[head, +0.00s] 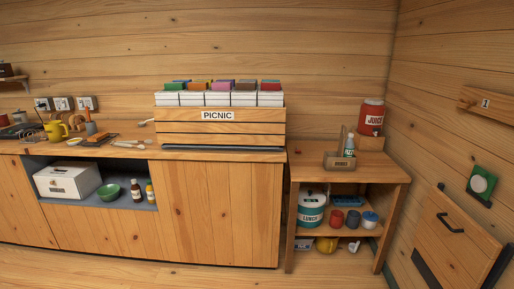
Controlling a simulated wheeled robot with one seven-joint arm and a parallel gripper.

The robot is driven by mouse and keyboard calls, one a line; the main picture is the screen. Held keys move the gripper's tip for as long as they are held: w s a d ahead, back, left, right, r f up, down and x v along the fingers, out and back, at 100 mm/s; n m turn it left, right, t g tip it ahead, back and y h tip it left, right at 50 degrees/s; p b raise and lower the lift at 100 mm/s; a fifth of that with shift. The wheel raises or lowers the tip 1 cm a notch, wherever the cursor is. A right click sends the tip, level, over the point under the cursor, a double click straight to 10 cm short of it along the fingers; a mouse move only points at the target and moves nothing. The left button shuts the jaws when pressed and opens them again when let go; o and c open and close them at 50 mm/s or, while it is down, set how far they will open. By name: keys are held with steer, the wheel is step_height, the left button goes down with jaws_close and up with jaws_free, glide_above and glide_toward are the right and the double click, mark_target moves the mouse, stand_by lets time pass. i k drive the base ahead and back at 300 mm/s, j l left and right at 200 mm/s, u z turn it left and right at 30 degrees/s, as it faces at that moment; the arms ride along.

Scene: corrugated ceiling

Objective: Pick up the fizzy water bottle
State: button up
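A small bottle (349,144) with a pale body and a green label stands upright in the low wooden caddy (340,163) on the right side table (376,172). Its lower part is hidden by the caddy's front. The label is too small to read for sure, but this looks most like the fizzy water bottle. Two other small bottles, a dark one (136,190) and an amber one (150,192), stand in the open niche of the left counter. My gripper is not in view.
A red juice dispenser (372,117) stands on a wooden block behind the bottle. The large PICNIC crate (219,129) sits left on the counter. Floor in front (180,278) is clear.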

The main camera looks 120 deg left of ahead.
mark_target(349, 146)
steer(key=u, duration=3.45)
steer(key=i+j, duration=0.1)
steer(key=i, duration=2.85)
steer(key=l+z, duration=0.05)
steer(key=l, duration=0.05)
